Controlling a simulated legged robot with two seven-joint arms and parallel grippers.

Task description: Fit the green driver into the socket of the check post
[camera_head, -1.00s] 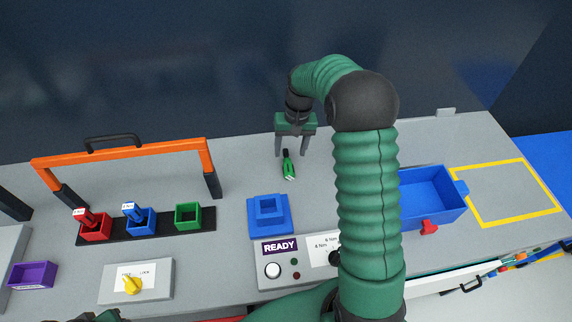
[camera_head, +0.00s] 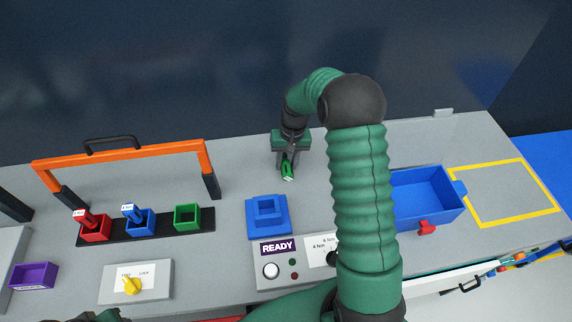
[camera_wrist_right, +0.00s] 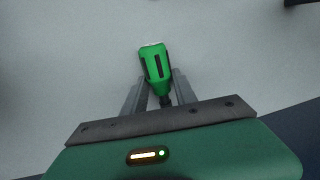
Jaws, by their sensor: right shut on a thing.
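The green driver (camera_head: 287,172) is at the back middle of the bench, and its handle shows in the right wrist view (camera_wrist_right: 156,66). My right gripper (camera_head: 287,165) is shut on the driver, with the fingers on either side of its dark lower part. The green handle sticks out beyond the fingertips. The check post (camera_head: 268,228) is a blue stepped block with a square socket on top, in front of the gripper and slightly left. Its socket looks empty. A small green and black part of my left arm shows at the bottom left edge, but its fingers do not show.
A rack with red (camera_head: 95,232), blue (camera_head: 141,226) and green (camera_head: 187,217) holders stands left under an orange frame (camera_head: 125,155). The green holder looks empty. A blue bin (camera_head: 425,200) is right, partly behind my arm. A panel reading READY (camera_head: 277,246) is in front.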

